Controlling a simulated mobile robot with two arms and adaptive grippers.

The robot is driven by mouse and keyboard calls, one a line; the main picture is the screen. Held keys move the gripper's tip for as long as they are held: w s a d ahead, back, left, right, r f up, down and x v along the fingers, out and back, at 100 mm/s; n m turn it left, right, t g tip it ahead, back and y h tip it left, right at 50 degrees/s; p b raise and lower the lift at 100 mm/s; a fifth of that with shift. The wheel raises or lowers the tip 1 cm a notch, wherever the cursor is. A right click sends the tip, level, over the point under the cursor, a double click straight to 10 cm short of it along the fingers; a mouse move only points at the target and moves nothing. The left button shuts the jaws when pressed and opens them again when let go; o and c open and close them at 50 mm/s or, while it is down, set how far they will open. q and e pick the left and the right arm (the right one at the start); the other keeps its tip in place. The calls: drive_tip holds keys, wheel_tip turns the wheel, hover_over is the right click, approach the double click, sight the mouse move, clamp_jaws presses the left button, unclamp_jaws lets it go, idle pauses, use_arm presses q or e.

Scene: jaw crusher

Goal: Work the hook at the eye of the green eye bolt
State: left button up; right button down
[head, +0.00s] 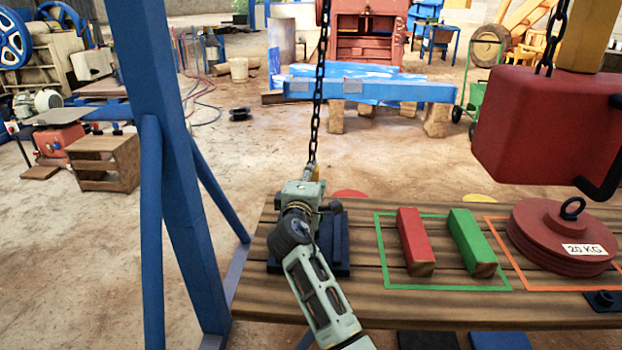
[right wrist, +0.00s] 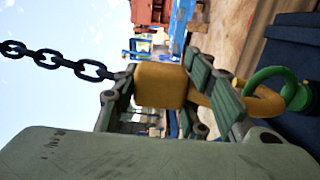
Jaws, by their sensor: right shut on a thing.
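My right gripper (head: 308,188) is shut on the yellow hook block (right wrist: 160,85), with one finger on each side of it in the right wrist view (right wrist: 165,95). A dark chain (head: 318,90) runs up from the block. The yellow hook (right wrist: 262,102) reaches past the fingers to the green eye bolt (right wrist: 268,77). The hook overlaps the ring of the eye; I cannot tell whether its tip is through it. The eye stands at a dark blue block (head: 338,258) on the wooden table. In the head view my gripper hides the hook and the eye. My left gripper is not in view.
The wooden table (head: 270,303) also carries a red bar (head: 412,235), a green bar (head: 468,235) and a red 20 KG weight (head: 540,235). A large red block (head: 530,125) hangs at the right. A blue post (head: 160,130) stands left of my arm.

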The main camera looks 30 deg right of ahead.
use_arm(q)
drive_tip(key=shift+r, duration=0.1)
use_arm(e)
drive_tip(key=shift+w+r, duration=0.1)
drive_tip(key=shift+r, duration=0.25)
drive_tip(key=c, duration=1.1)
unclamp_jaws()
drive_tip(key=shift+o, duration=0.6)
drive_tip(key=shift+f, duration=0.1)
drive_tip(key=shift+f, duration=0.15)
drive_tip(key=s+a, duration=0.1)
drive_tip(key=s+a+f, duration=0.1)
drive_tip(key=shift+s+a, duration=0.15)
drive_tip(key=shift+s, duration=0.15)
drive_tip(key=r+v, duration=0.1)
drive_tip(key=v, duration=0.7)
drive_tip(key=shift+s+a, duration=0.15)
drive_tip(key=shift+s, duration=0.15)
